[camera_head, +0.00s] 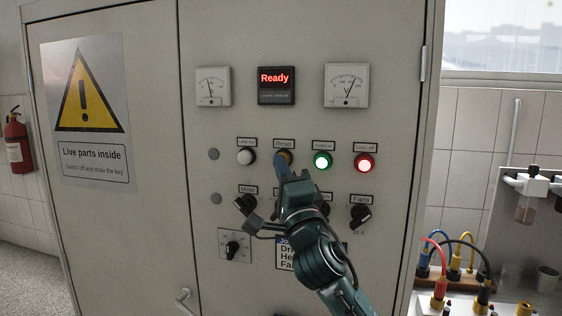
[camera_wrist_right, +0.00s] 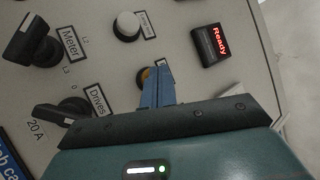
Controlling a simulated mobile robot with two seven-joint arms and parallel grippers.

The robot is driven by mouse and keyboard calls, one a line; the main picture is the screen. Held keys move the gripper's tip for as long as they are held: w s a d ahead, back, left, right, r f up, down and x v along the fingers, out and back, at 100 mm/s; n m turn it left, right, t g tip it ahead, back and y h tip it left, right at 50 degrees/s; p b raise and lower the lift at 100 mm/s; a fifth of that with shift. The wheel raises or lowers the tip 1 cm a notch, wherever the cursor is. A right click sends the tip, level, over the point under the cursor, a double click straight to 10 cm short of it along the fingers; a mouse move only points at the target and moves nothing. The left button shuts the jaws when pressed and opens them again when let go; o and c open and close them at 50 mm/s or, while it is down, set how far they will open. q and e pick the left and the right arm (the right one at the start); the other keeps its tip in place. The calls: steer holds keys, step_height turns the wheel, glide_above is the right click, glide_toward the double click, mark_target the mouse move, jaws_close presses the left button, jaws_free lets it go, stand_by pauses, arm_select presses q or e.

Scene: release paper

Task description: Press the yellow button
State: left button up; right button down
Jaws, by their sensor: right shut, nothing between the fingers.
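The yellow button (camera_head: 285,155) is on the cabinet panel in the head view, under the "Reset" label, between the white and green buttons. It is mostly hidden by my right gripper (camera_head: 281,162), whose shut blue fingertips are in front of it. My left gripper is not in view.
A white button (camera_head: 245,157), a lit green button (camera_head: 322,160) and a lit red button (camera_head: 364,163) share the row. Black rotary knobs (camera_head: 360,215) sit below. A display (camera_head: 276,85) reading "Ready" is above, between two dial meters.

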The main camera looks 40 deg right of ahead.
steer(key=shift+s+a, duration=0.4)
steer(key=shift+a, duration=0.05)
steer(key=shift+s+a, duration=1.65)
steer(key=shift+a, duration=0.3)
